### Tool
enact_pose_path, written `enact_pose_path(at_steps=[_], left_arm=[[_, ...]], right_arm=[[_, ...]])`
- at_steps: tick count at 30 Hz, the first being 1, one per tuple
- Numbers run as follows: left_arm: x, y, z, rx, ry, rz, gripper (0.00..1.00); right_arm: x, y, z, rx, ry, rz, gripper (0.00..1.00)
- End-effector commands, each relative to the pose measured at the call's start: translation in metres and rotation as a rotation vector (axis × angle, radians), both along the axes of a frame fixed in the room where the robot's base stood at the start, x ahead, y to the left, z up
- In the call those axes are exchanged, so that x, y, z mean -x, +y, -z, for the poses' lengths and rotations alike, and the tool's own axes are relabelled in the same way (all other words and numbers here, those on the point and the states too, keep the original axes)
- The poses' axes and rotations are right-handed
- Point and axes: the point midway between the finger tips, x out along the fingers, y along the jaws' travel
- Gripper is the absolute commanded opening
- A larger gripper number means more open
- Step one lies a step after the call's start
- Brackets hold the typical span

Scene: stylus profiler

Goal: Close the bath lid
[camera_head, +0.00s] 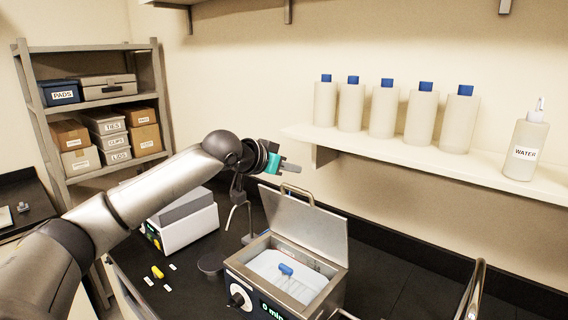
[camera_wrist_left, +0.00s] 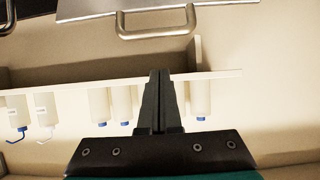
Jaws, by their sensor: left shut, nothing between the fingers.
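The bath (camera_head: 290,275) is a metal box with a display and a knob on its front, standing on the dark bench. Its lid (camera_head: 305,222) is raised and tilted back, with a handle (camera_head: 297,190) at its top edge. Liquid and a small blue item (camera_head: 286,269) show inside the bath. My left gripper (camera_head: 290,166) is shut and empty, above and just left of the lid handle. In the left wrist view the shut fingers (camera_wrist_left: 158,92) point towards the lid handle (camera_wrist_left: 157,33), apart from it. My right gripper is not in view.
A white wall shelf (camera_head: 400,157) with several blue-capped bottles and a water bottle (camera_head: 526,145) runs behind the bath. A white box (camera_head: 185,222) stands left of the bath, with small items on the bench in front. Dark bench (camera_head: 400,275) right of the bath looks clear.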

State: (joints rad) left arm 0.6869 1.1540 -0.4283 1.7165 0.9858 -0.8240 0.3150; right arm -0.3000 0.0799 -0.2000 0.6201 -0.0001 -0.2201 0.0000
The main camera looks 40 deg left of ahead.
Motion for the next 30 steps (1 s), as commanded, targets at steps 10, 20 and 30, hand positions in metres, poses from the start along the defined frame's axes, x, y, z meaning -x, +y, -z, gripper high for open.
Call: enact_pose_path(at_steps=[10, 20, 30], left_arm=[[-0.045, -0.004, 0.021, 0.001, 0.000, 0.000, 0.00], [-0.022, -0.002, 0.038, -0.006, 0.002, 0.001, 0.00], [-0.012, -0.001, 0.042, -0.003, 0.000, 0.001, 0.00]], right_arm=[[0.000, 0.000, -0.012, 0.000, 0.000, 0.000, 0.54], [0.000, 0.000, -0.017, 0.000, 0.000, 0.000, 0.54], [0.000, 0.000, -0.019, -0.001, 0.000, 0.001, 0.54]])
